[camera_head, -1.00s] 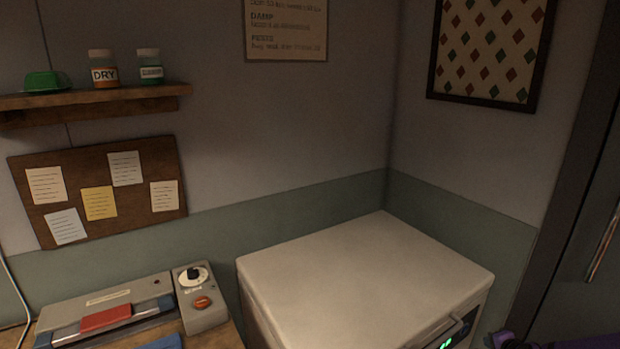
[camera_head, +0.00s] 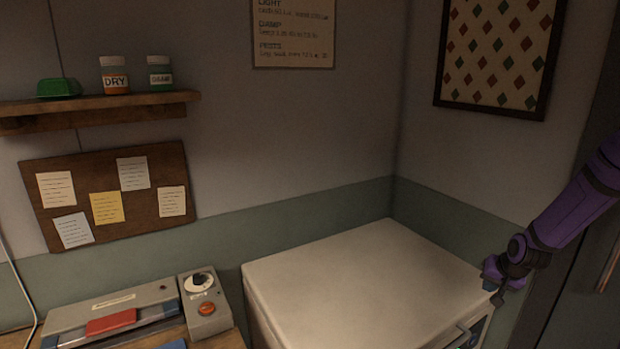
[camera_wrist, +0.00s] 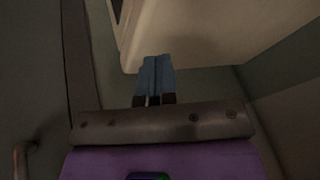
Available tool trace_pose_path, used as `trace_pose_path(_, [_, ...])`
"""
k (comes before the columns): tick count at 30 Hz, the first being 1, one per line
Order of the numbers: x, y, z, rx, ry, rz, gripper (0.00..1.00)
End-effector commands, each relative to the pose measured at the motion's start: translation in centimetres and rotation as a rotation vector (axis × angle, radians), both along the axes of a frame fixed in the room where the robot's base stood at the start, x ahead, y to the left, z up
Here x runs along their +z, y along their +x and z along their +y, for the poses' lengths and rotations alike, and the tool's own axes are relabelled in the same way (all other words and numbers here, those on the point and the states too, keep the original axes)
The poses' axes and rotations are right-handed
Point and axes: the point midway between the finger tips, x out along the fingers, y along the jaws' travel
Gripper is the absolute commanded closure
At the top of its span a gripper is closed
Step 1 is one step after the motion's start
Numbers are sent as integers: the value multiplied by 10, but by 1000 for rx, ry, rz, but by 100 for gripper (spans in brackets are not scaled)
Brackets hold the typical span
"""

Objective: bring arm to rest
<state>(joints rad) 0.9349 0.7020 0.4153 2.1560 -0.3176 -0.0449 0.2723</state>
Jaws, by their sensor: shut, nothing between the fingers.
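My gripper (camera_wrist: 156,62) shows in the wrist view with its two blue-grey fingers together and nothing between them. In the head view my purple arm reaches in from the right edge. Its dark end (camera_head: 497,292) is over or beside the right corner of the white-topped appliance (camera_head: 350,275); I cannot tell if they touch. In the wrist view the pale appliance (camera_wrist: 205,30) is beyond the fingertips.
At lower left are a sealer-like device (camera_head: 120,312) with a red block and a grey control box (camera_head: 205,300). A shelf (camera_head: 100,108) holds two jars and a green item above a corkboard (camera_head: 110,195). The appliance top is clear.

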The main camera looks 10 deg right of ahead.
Motion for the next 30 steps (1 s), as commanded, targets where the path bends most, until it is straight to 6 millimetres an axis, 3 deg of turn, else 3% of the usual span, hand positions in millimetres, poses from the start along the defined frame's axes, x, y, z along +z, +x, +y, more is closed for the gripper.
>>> trace_pose_path(3, [40,0,18,55,-62,30,100])
trace_pose_path(16, [168,-27,93,200,-232,104,100])
trace_pose_path(23, [229,-58,138,259,-294,114,100])
trace_pose_path(30, [282,-103,182,317,-333,104,100])
